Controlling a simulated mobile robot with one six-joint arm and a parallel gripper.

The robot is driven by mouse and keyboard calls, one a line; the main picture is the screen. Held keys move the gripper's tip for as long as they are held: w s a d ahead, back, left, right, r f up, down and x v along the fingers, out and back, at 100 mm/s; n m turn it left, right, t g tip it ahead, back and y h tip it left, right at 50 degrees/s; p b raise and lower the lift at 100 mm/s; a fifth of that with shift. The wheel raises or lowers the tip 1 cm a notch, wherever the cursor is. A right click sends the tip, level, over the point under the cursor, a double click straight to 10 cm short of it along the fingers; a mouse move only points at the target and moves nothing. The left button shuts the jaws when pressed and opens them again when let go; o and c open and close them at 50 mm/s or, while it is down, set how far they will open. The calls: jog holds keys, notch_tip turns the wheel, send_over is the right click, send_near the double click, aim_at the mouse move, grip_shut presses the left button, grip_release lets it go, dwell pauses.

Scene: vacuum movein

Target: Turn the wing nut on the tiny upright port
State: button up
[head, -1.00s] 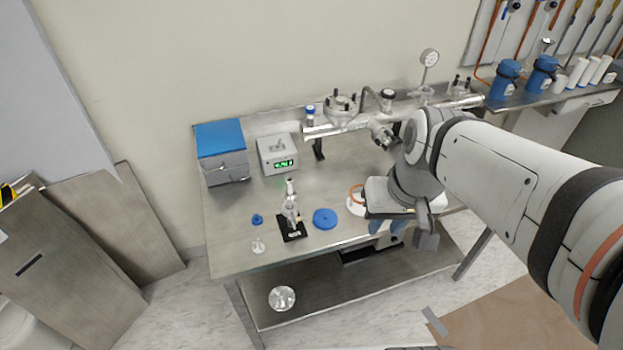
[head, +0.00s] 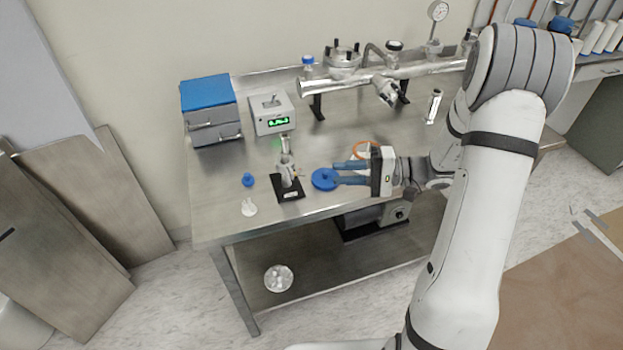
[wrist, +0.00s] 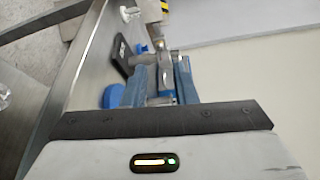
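The small upright port (head: 284,166) is a metal fitting standing on a black base plate (head: 291,193) near the table's front. Its wing nut is too small to make out clearly. My gripper (head: 336,173) is level, with its blue fingers pointing left towards the port, to the port's right and apart from it in the head view. The fingers are open, with a visible gap. In the wrist view, the port (wrist: 161,47) shows beyond and between the fingertips (wrist: 163,72); the black plate (wrist: 122,57) lies to the left.
A blue disc (head: 321,180) lies on the steel table (head: 232,205) by my fingers. A display box (head: 271,116) and a metal manifold (head: 345,84) stand behind.

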aim_at(300, 173)
jog(key=shift+w+f, duration=0.2)
jog(key=shift+w, duration=0.05)
jog(key=a, duration=0.5)
jog(key=a+p, duration=0.1)
jog(key=a, duration=0.1)
jog(key=shift+w+a+f, duration=0.2)
jog(key=shift+w+a, duration=0.05)
jog(key=shift+w, duration=0.1)
jog(key=shift+c, duration=0.5)
grip_shut()
jog(key=shift+a, duration=0.1)
